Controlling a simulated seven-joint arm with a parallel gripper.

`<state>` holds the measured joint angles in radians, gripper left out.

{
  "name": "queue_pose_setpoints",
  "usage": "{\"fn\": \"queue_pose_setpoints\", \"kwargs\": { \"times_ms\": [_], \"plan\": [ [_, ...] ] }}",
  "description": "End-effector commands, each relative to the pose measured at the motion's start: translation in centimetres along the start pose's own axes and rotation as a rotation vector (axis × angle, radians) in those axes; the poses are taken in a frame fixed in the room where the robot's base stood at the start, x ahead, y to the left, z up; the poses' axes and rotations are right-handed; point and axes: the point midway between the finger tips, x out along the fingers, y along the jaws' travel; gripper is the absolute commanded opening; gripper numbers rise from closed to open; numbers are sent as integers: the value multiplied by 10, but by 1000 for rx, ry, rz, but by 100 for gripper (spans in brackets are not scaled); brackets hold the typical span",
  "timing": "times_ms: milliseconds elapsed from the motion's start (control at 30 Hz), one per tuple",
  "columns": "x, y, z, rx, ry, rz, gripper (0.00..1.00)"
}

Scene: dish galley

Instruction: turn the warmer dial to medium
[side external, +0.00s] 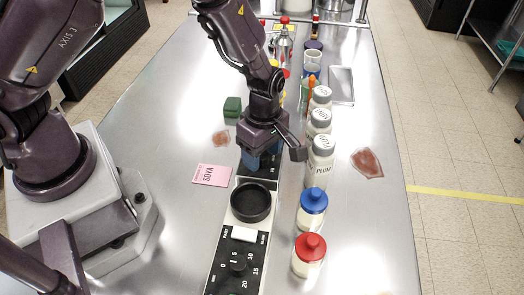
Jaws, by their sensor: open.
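My gripper (262,155) is open and points down over the far black panel (245,172) of a narrow unit in the middle of the steel counter. A blue part shows under my gripper; I cannot tell whether it is a fingertip or a knob. White marks show at the panel's right edge, too small to read. Any dial there is hidden by my gripper, so its setting and any contact cannot be seen. A black knob (238,263) with numbers from 0 to 20 around it sits on the near panel, below a white slider (244,234) marked FAST and SLOW.
A round black dish (251,202) sits between the panels. A pink SOYA card (212,175) and a green block (232,107) lie left. The counter's left part is mostly clear.

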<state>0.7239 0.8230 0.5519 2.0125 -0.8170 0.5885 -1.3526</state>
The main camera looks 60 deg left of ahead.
Motion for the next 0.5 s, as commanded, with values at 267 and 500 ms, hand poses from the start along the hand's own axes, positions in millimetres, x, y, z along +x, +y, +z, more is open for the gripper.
{"fn": "queue_pose_setpoints", "kwargs": {
  "times_ms": [267, 500],
  "plan": [
    [3, 0, 0, 1, -1, 0, 57],
    [3, 0, 0, 1, -1, 0, 13]
  ]
}}
